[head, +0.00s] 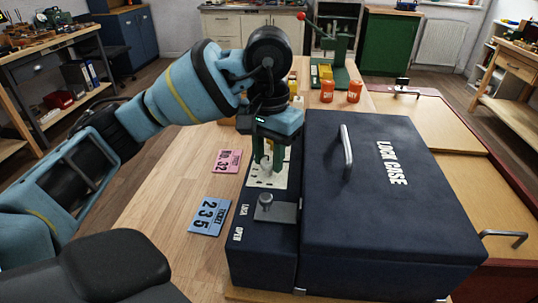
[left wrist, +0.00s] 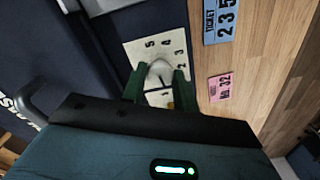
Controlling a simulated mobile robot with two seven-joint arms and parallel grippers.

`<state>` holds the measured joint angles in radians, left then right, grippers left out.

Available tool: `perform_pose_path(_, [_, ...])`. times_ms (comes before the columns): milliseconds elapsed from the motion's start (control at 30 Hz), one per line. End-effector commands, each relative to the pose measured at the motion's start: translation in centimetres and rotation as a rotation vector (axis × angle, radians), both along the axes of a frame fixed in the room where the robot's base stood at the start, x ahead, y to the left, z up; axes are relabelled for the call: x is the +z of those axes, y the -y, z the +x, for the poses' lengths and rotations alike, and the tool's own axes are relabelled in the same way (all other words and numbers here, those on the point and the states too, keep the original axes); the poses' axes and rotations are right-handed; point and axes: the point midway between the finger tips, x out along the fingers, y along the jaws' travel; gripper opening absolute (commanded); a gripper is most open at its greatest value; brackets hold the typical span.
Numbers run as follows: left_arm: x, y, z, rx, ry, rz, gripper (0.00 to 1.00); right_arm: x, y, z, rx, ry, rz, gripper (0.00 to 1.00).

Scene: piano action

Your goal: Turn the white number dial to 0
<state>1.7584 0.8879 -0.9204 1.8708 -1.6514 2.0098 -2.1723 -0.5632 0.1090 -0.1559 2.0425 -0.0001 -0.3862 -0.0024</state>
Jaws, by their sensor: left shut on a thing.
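The white number dial (head: 267,164) sits on a pale number plate (head: 256,181) on the dark side strip of the lock case (head: 410,220). My left gripper (head: 272,158) points down over the dial, its green fingers shut on it. In the left wrist view the dial (left wrist: 160,72) is between the two fingertips (left wrist: 159,86). Digits 5, 4, 3 and 2 show on the plate (left wrist: 136,50); the fingers hide part of it. I cannot tell which number the dial points to. My right gripper is not in view.
A metal latch lever (head: 267,205) with LOCK and OPEN marks is in front of the dial. A blue ticket (head: 208,217) and a pink ticket (head: 227,161) lie on the wooden bench (head: 165,205). Orange cans (head: 354,91) stand behind. The bench left of the case is mostly clear.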

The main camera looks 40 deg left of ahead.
Motion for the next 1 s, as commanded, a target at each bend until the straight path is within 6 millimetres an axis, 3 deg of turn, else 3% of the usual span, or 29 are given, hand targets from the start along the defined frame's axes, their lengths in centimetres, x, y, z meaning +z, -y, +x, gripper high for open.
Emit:
perform_pose_path(400, [-0.20, 0.04, -0.08, -0.258, -0.006, 0.001, 0.07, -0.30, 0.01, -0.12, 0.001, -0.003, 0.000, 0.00])
perform_pose_path(1000, [-0.19, 0.04, -0.09, -0.324, -0.006, 0.000, 0.07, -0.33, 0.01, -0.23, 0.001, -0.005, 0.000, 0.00])
